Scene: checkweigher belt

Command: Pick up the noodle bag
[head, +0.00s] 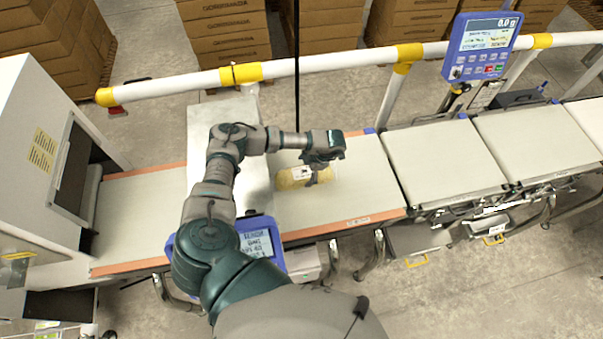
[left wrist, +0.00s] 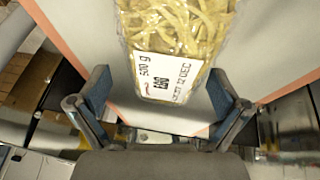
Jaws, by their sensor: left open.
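The noodle bag (head: 292,179) lies on the pale conveyor belt in the head view. It is a clear bag of yellow noodles with a white label, and in the left wrist view the bag (left wrist: 182,30) extends past the top edge. My left gripper (head: 316,175) is over the bag's right part in the head view. In the left wrist view my left gripper (left wrist: 160,95) is open, with one finger on each side of the bag's labelled end. I cannot tell whether the fingers touch it. My right gripper is not in view.
The belt (head: 345,200) has orange edges and is otherwise clear around the bag. A white and yellow rail (head: 330,63) runs behind it. A blue weight display (head: 485,45) stands at the upper right, and a white machine housing (head: 35,140) at the left.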

